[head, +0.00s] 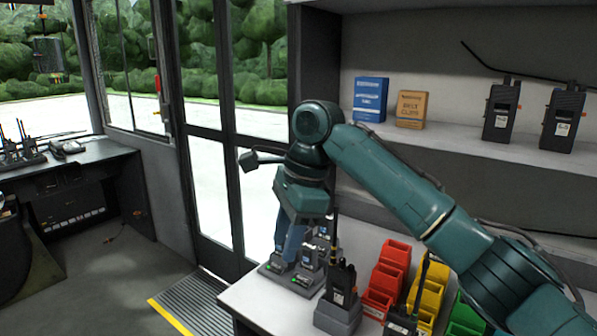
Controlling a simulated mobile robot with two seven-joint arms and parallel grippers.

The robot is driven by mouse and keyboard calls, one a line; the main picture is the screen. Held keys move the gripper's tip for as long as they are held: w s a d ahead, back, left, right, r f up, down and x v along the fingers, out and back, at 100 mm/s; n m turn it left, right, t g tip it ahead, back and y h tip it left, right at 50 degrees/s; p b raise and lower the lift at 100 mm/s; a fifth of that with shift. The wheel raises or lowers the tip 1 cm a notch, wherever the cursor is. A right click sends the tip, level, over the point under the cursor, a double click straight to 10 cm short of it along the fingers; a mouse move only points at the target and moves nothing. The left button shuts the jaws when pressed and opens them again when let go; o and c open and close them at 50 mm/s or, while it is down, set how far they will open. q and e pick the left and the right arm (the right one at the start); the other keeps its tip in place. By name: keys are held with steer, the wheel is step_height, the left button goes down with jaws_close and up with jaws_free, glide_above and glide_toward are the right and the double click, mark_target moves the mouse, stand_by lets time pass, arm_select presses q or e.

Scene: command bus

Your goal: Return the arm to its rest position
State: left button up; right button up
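My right arm reaches in from the lower right, bends at a raised elbow-like joint and points down at the front left corner of the counter. My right gripper (292,252) is at its lower end, with blue-grey fingers just above or among the units of a grey charger base (300,283). The fingers overlap in this view, so I cannot tell whether they are open or shut, or whether they touch anything. My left gripper is not in view.
On the counter (262,310) a black radio (341,284) stands in a charger, beside red bins (390,268), yellow bins (430,290) and green bins (468,315). The shelf above holds a blue box (370,100), an orange box (411,110) and two radios (501,110). Glass doors stand left.

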steer(key=s+a+f+n+t+y+p, duration=0.1)
steer(key=s+f+n+t+y, duration=0.2)
steer(key=f, duration=1)
steer(key=s+f+n+t+y+p, duration=0.15)
steer(key=f+n, duration=0.35)
steer(key=f, duration=0.7)
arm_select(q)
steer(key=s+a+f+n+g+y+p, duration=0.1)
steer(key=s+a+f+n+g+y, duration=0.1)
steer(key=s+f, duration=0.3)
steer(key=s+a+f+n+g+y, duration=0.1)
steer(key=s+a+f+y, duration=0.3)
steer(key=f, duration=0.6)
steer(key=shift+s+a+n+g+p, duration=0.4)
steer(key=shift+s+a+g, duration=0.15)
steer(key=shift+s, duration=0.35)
arm_select(e)
steer(key=s+d+f+n+t+h, duration=0.2)
steer(key=s+d+f+n+t, duration=0.1)
steer(key=s+d, duration=0.5)
steer(key=s+d+f+n+t+h, duration=0.2)
steer(key=s+d+f+n+t, duration=0.1)
steer(key=s+d, duration=0.6)
steer(key=s+f+n, duration=0.1)
steer(key=n, duration=0.1)
steer(key=shift+d+f+n, duration=0.25)
steer(key=shift+n, duration=0.15)
